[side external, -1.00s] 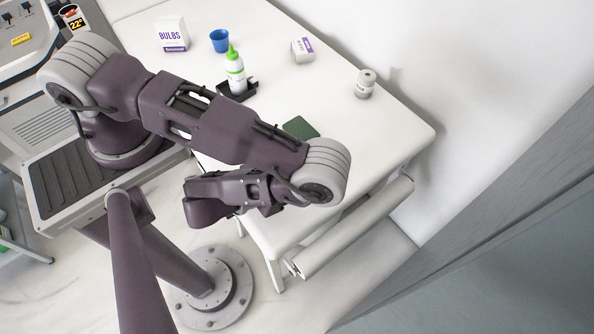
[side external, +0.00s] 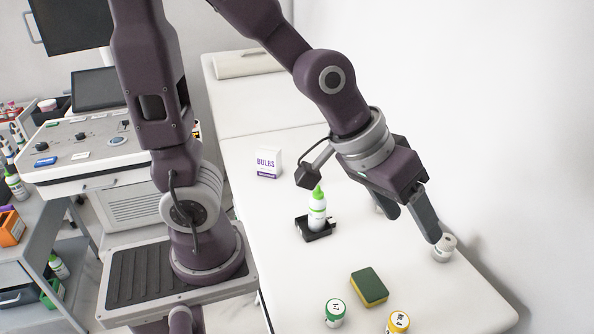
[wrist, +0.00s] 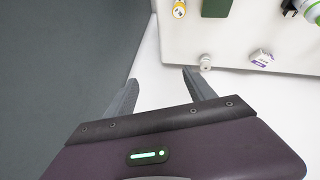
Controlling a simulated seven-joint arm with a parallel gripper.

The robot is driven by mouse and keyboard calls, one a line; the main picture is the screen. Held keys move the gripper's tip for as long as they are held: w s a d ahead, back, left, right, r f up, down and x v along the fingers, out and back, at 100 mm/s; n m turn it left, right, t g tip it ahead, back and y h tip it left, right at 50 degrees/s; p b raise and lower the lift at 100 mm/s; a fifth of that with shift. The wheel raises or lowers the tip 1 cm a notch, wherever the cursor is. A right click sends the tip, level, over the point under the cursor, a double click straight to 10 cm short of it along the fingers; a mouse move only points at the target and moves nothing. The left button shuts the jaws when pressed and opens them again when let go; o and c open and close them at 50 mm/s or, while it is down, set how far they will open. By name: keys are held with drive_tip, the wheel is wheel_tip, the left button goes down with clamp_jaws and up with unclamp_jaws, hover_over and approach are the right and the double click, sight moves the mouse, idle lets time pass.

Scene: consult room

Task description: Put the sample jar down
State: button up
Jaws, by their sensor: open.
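A small white jar with a grey lid (side external: 444,250) stands upright on the white table near its right edge. It also shows in the wrist view (wrist: 205,63), just beyond the right fingertip. My gripper (side external: 413,229) is open and empty above the table, pointing down. In the wrist view its spread fingers (wrist: 160,76) have only bare white surface between them. The jar is outside the fingers; the side view shows it beside the right fingertip, and contact cannot be told. Two other jars, one green-lidded (side external: 335,313) and one yellow-lidded (side external: 398,322), stand at the front.
A green and yellow sponge (side external: 369,287) lies near the front jars. A green-capped bottle (side external: 317,210) stands in a black holder (side external: 316,234). A BULBS box (side external: 268,163) stands farther back. A small white and purple box (wrist: 262,58) is mostly hidden behind my fingers in the side view.

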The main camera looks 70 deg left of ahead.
drive_tip(key=s+a+r+m+y, duration=0.1)
drive_tip(key=s+a+r, duration=0.1)
drive_tip(key=s+a, duration=0.2)
drive_tip(key=s+a+r+m+y, duration=0.1)
drive_tip(key=s+a+r, duration=0.2)
drive_tip(key=s, duration=0.6)
drive_tip(key=shift+s+a+g, duration=0.3)
drive_tip(key=shift+s+a, duration=0.1)
drive_tip(key=shift+a, duration=0.45)
